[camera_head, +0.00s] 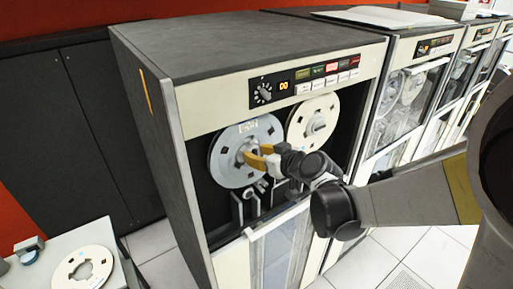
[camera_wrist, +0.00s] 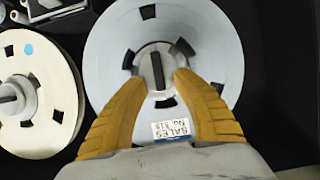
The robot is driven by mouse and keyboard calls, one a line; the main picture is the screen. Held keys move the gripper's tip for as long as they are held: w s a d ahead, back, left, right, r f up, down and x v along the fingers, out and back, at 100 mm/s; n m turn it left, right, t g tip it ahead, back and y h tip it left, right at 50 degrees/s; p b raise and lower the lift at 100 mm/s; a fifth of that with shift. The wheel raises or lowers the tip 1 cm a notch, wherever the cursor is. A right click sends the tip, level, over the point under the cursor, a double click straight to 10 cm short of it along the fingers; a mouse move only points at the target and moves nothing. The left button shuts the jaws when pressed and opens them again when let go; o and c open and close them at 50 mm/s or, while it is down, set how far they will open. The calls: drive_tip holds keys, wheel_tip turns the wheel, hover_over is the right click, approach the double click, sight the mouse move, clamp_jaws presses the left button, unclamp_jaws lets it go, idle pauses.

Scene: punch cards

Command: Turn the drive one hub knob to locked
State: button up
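The drive one cabinet (camera_head: 300,58) has its window lowered, with two reels inside. The left, grey-blue reel (camera_head: 226,165) carries a hub knob (camera_head: 244,153) at its centre. In the wrist view the knob (camera_wrist: 157,70) is a dark bar on a pale round hub, standing nearly upright in the picture. My gripper (camera_head: 264,156) is at this hub. In the wrist view its yellow fingers (camera_wrist: 160,80) are spread apart, with tips by the lower left and right of the hub. Whether they touch it I cannot tell. Nothing is between them except the view of the hub.
A cream reel (camera_head: 314,118) is mounted to the right. Above are a rotary dial (camera_head: 263,94) and a row of buttons (camera_head: 327,81). Tape guides sit below the reels. More drives (camera_head: 408,90) stand to the right. A side table (camera_head: 60,255) holds a loose reel (camera_head: 80,268).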

clamp_jaws()
drive_tip(key=shift+d+b, duration=0.1)
drive_tip(key=shift+b, duration=0.25)
drive_tip(key=shift+w+d+f+m+g+y+b, duration=0.1)
drive_tip(key=shift+m+g+y+b, duration=0.15)
drive_tip(key=shift+m+b, duration=0.35)
drive_tip(key=shift+w+d+f+m+g+y+b, duration=0.15)
drive_tip(key=shift+m+y+b, duration=0.2)
drive_tip(key=shift+m+b, duration=0.25)
drive_tip(key=shift+w+d+f+m+g+y+b, duration=0.2)
drive_tip(key=shift+m+y+b, duration=0.85)
drive_tip(key=shift+m+b, duration=1.05)
drive_tip(key=shift+d+f+m+y+b, duration=0.25)
drive_tip(key=shift+m+y+b, duration=1)
drive_tip(key=shift+b, duration=1.3)
drive_tip(key=shift+w+d+f+m+g+y+b, duration=0.1)
drive_tip(key=shift+f+m+y+b, duration=0.45)
drive_tip(key=shift+m+b, duration=1.65)
drive_tip(key=shift+r+y, duration=0.25)
